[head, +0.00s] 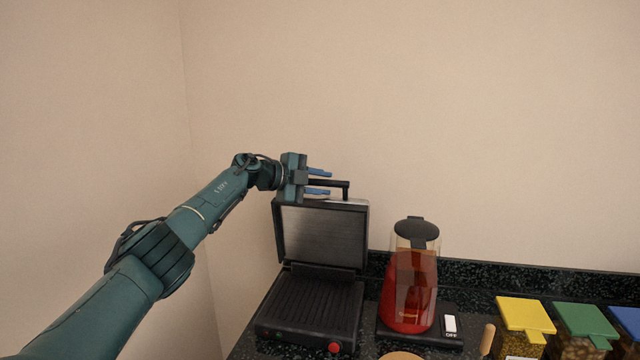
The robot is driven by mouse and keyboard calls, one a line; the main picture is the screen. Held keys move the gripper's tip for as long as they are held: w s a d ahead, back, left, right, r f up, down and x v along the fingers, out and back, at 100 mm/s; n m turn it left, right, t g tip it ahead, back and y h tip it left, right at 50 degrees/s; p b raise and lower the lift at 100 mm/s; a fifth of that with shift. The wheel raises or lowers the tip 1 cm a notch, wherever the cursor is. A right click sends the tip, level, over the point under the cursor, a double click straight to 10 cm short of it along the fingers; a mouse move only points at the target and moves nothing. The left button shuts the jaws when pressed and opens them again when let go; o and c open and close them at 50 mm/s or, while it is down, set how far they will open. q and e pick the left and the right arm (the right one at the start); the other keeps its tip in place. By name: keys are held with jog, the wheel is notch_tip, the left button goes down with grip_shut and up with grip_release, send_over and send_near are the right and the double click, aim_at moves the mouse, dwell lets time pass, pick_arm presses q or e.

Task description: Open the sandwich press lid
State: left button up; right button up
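The sandwich press (310,310) stands on the dark counter with its ribbed lower plate showing. Its lid (322,237) is raised, standing about upright at the back. The black lid handle (338,184) is at the top edge of the lid. My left gripper (319,181) is at the handle, its two blue fingers apart and pointing right. The fingers overlap the left part of the handle in the picture; I cannot tell whether they touch it. My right gripper is out of view.
A glass jug of red liquid (410,285) stands on a black base just right of the press. Jars with yellow (525,314), green (586,321) and blue lids (628,319) stand further right. Walls close in the back and left. The space above the counter is free.

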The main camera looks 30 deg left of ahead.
pick_arm(q)
jog(key=shift+o, duration=0.8)
jog(key=shift+s+a+r, duration=0.1)
jog(key=shift+s+a, duration=0.35)
jog(key=shift+s, duration=0.05)
jog(key=b+v, duration=0.3)
jog(key=v, duration=0.9)
jog(key=shift+d+r, duration=0.1)
jog(key=shift+d, duration=0.05)
